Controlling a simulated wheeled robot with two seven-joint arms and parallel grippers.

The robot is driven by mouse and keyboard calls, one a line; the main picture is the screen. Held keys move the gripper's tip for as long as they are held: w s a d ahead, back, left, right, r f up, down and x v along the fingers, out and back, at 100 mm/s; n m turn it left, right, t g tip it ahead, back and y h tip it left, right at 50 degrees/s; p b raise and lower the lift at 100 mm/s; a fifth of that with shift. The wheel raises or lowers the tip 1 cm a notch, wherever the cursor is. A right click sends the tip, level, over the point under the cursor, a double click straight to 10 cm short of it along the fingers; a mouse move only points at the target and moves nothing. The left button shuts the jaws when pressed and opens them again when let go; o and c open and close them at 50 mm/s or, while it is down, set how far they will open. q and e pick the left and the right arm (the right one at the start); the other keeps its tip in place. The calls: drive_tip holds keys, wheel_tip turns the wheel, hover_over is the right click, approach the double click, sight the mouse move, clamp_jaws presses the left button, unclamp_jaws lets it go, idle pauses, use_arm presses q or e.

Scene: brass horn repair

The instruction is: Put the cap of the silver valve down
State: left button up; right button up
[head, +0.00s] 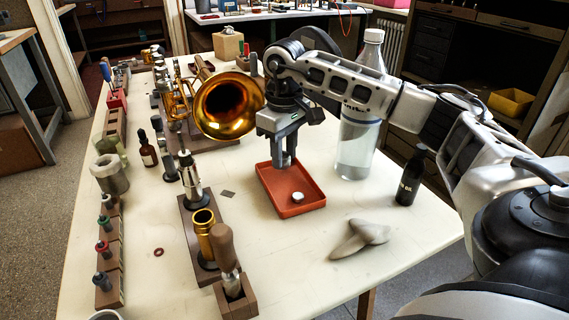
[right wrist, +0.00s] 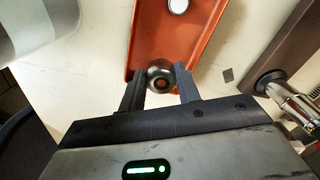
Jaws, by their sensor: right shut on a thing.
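The silver valve (head: 189,178) stands upright on a long wooden block left of the tray. It also shows at the right edge of the right wrist view (right wrist: 296,105). My right gripper (head: 285,163) points down over the far end of the orange tray (head: 268,192). In the right wrist view its fingers are shut on the cap of the silver valve (right wrist: 161,76), a round metal piece with a reddish centre. My left gripper is not in view.
A small pale round piece (head: 298,197) lies in the tray's near half. A clear bottle (head: 357,140) stands close behind my right gripper. A brass horn (head: 229,104) stands at the back left.

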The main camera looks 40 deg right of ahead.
sight(285, 156)
wheel_tip(285, 156, down, 3)
drive_tip(key=shift+r, duration=0.1)
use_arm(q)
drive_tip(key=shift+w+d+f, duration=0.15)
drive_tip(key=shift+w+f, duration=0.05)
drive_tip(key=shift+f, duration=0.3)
use_arm(e)
drive_tip(key=shift+f, duration=0.25)
drive_tip(key=o, duration=1.1)
wheel_tip(285, 156, up, 12)
drive_tip(key=shift+f+p, duration=0.15)
drive_tip(key=shift+p, duration=0.65)
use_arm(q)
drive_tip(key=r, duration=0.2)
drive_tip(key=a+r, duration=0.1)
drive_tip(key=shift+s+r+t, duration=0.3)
use_arm(e)
drive_tip(key=shift+r, duration=0.3)
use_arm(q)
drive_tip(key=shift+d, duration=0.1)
